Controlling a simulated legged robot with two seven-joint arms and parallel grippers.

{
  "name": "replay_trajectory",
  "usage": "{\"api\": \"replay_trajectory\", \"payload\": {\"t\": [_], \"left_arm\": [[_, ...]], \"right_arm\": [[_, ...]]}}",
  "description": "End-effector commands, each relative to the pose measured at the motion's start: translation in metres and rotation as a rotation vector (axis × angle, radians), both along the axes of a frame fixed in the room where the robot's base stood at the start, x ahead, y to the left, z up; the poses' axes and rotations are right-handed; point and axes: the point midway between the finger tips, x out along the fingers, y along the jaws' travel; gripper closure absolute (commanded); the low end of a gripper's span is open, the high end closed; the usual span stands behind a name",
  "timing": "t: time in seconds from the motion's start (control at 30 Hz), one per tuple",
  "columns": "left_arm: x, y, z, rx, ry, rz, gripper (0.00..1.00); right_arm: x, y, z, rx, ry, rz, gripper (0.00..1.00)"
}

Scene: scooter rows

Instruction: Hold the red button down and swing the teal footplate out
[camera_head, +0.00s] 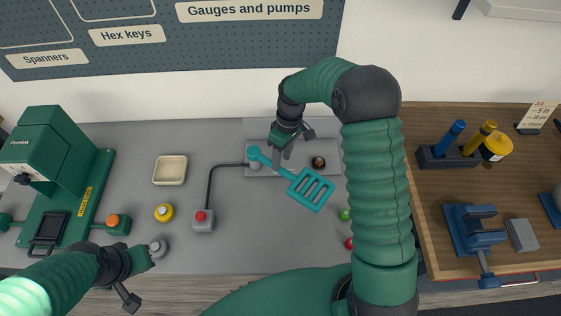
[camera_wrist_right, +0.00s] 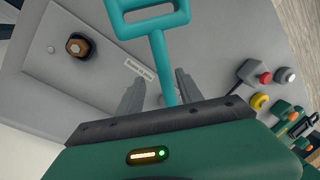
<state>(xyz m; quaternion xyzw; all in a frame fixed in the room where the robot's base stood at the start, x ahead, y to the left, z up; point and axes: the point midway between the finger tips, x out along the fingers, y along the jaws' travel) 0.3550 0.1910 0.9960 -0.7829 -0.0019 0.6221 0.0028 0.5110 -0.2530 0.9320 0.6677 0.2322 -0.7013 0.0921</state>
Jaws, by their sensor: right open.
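The teal footplate (camera_head: 311,189) is a slotted paddle on a stem, pivoted at a round teal hub (camera_head: 254,154) on a grey plate. It points down and right from the hub. My right gripper (camera_head: 292,148) is open above the stem. In the right wrist view the teal stem (camera_wrist_right: 163,68) shows between its two parted fingers (camera_wrist_right: 160,92), with no grip on it. The red button (camera_head: 201,216) sits on a grey box; it also shows in the right wrist view (camera_wrist_right: 265,77). My left gripper (camera_head: 140,278) is below and left of the button, apart from it; its jaw gap is unclear.
A black cable runs from the button box to the plate. A brown knob (camera_head: 318,162) sits beside the stem. A green machine (camera_head: 50,150) stands far left, a blue vise (camera_head: 474,232) right.

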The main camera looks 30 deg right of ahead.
Motion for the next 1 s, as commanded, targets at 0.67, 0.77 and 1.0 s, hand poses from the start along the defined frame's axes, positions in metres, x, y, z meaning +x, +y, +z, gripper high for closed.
{"api": "replay_trajectory", "payload": {"t": [0.67, 0.77, 1.0], "left_arm": [[0.000, 0.000, 0.001, 0.000, 0.000, 0.000, 1.00], [0.000, 0.000, 0.001, 0.000, 0.000, 0.000, 1.00], [0.000, 0.000, 0.001, 0.000, 0.000, 0.000, 1.00]], "right_arm": [[-0.002, 0.005, -0.026, 0.000, -0.002, 0.001, 0.83], [-0.002, 0.005, -0.026, 0.000, -0.001, 0.000, 0.96], [-0.002, 0.005, -0.026, -0.001, 0.000, 0.000, 1.00]]}}
